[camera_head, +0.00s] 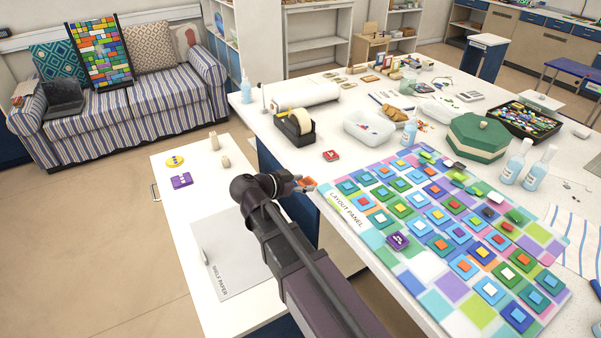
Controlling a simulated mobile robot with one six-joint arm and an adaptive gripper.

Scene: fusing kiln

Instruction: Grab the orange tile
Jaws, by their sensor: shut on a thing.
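The orange tile (307,183) is small and shows at the tip of my gripper (302,185), near the left corner of the layout panel. My gripper is shut on it. The fingers and the dark wrist hide part of the tile. I cannot tell whether the tile touches the table or is held just above its edge. The layout panel (352,213) is a colourful grid bearing many square stacked tiles in blue, green, red and orange.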

